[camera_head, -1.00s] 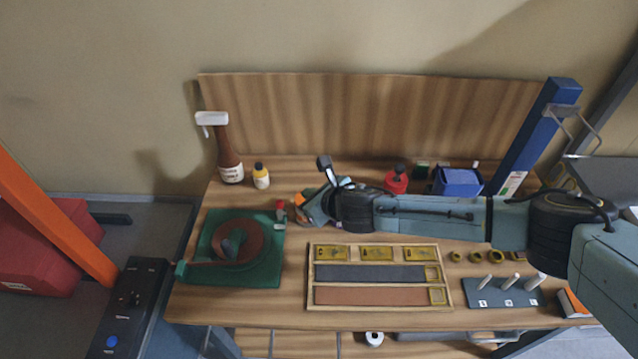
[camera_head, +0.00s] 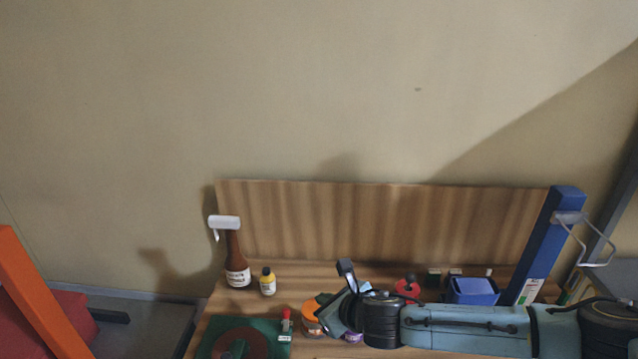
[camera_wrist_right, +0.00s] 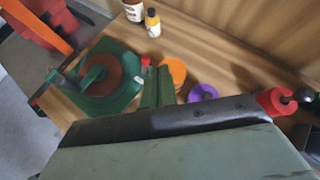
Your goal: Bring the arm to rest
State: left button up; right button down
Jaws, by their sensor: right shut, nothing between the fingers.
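My right arm (camera_head: 470,328) reaches in from the right across the workbench in the head view. Its right gripper (camera_head: 328,318) is above the bench, near an orange round container (camera_head: 312,318). In the right wrist view the fingers of my right gripper (camera_wrist_right: 158,88) are together with nothing between them. The orange container (camera_wrist_right: 174,70) is just beyond the fingertips, and a purple round object (camera_wrist_right: 203,92) is to their right. My left gripper is in neither view.
A green base with a brown disc (camera_wrist_right: 102,82) is at left. A blue bin (camera_head: 472,291), a red container (camera_head: 407,289) and a blue post (camera_head: 545,245) are at right.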

jog(key=s+a+m+g+y, duration=0.1)
jog(key=s+a+m, duration=0.6)
jog(key=s+m, duration=0.5)
jog(key=s+d+f+m+g+h, duration=0.2)
jog(key=s+d+m+h, duration=0.1)
jog(key=s+d+m, duration=0.9)
jog(key=s+d+f+m+g+h, duration=0.3)
jog(key=s+d+m, duration=0.6)
jog(key=d+m, duration=0.75)
notch_tip(320, 180, down, 31)
jog(key=a+m+g+b, duration=0.1)
jog(key=a+m+b, duration=0.1)
jog(key=b, duration=0.7)
jog(key=s+d+f+b, duration=0.1)
jog(key=s+f+b, duration=0.3)
jog(key=s+f, duration=0.5)
jog(key=s+d+f+g+h+b, duration=0.1)
jog(key=s+f+b, duration=0.3)
jog(key=f, duration=1.2)
jog(key=s+d, duration=0.1)
jog(key=s, duration=0.3)
jog(key=shift+s+f+b, duration=0.25)
jog(key=shift+s+b, duration=0.1)
